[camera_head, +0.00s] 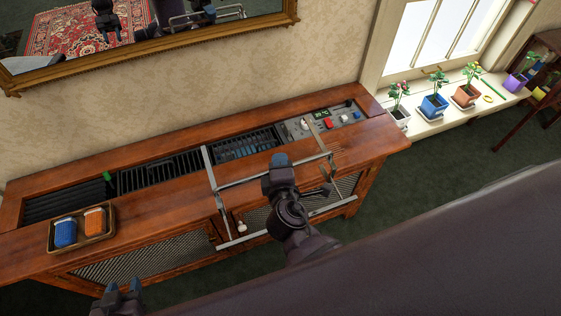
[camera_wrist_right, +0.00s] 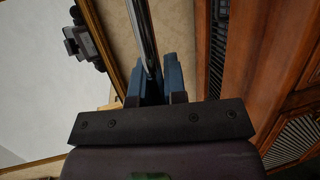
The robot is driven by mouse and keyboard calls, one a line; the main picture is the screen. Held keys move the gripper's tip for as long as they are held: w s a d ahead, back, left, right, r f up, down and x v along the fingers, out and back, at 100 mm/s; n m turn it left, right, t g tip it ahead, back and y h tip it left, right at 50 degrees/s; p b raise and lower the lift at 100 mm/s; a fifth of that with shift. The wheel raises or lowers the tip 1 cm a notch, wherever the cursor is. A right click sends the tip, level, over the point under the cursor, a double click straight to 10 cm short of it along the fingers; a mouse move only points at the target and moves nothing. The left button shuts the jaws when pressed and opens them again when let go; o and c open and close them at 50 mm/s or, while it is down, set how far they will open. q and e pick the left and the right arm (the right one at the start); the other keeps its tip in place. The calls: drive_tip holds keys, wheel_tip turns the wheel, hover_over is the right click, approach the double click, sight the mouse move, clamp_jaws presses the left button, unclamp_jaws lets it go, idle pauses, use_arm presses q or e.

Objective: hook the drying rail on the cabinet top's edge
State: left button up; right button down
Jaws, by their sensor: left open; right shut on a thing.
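The drying rail (camera_head: 238,181) is a grey metal frame with long bars and two side arms. In the head view it lies across the front of the wooden cabinet top (camera_head: 150,196). Its side arms reach back over the top and its lower bar hangs in front of the cabinet face. I cannot tell whether it touches the edge. My right gripper (camera_head: 280,172) is shut on the rail's upper bar; the wrist view shows its blue fingers (camera_wrist_right: 161,80) around a shiny bar (camera_wrist_right: 142,35). My left gripper (camera_head: 124,287) is open and empty at the bottom left, before the cabinet.
A tray (camera_head: 50,238) with a blue and an orange item stands on the cabinet's left end. Dark slotted vents and a control panel (camera_head: 328,121) are set into the top. A gilt mirror (camera_head: 150,48) hangs behind. Potted plants (camera_head: 434,103) line the windowsill at right.

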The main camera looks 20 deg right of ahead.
wheel_tip(320, 180, down, 14)
drive_tip(key=b, duration=1)
drive_tip(key=shift+g, duration=0.3)
drive_tip(key=shift+w+a+r, duration=0.15)
drive_tip(key=shift+w, duration=2.75)
drive_tip(key=shift+f, duration=0.35)
use_arm(q)
wheel_tip(320, 180, down, 9)
drive_tip(key=shift+d+g, duration=0.4)
use_arm(e)
drive_tip(key=shift+w, duration=0.1)
